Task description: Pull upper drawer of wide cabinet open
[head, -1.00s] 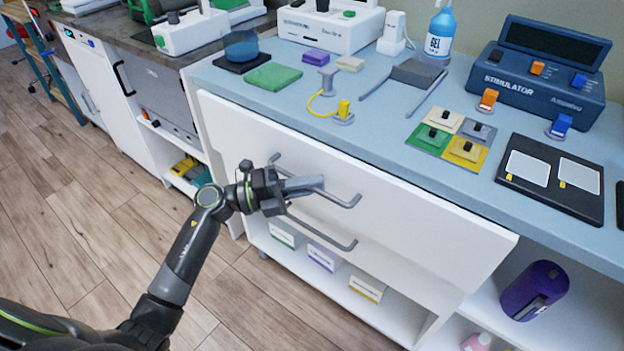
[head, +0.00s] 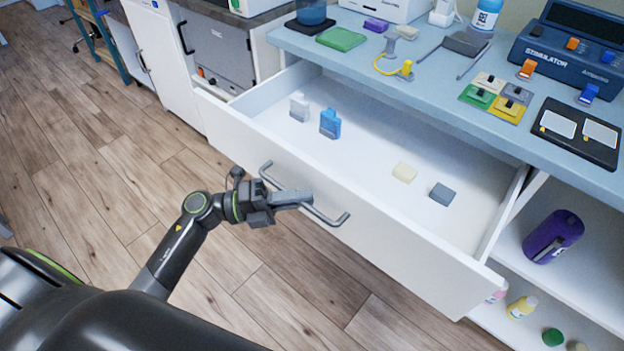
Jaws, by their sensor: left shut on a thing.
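The wide cabinet's upper drawer (head: 400,245) is white and stands well out from under the blue worktop (head: 420,85). Its inside is in plain view. A grey bar handle (head: 335,217) runs along its front. My left gripper (head: 290,199) is at this handle, shut on it. Part of the handle is hidden behind the fingers. My right gripper is not in view. The lower drawer is hidden behind the pulled-out upper one.
In the drawer lie a white bottle (head: 299,107), a blue bottle (head: 330,124), a cream block (head: 404,172) and a grey block (head: 441,194). A stimulator (head: 570,50) stands on the worktop. Wooden floor at left is clear.

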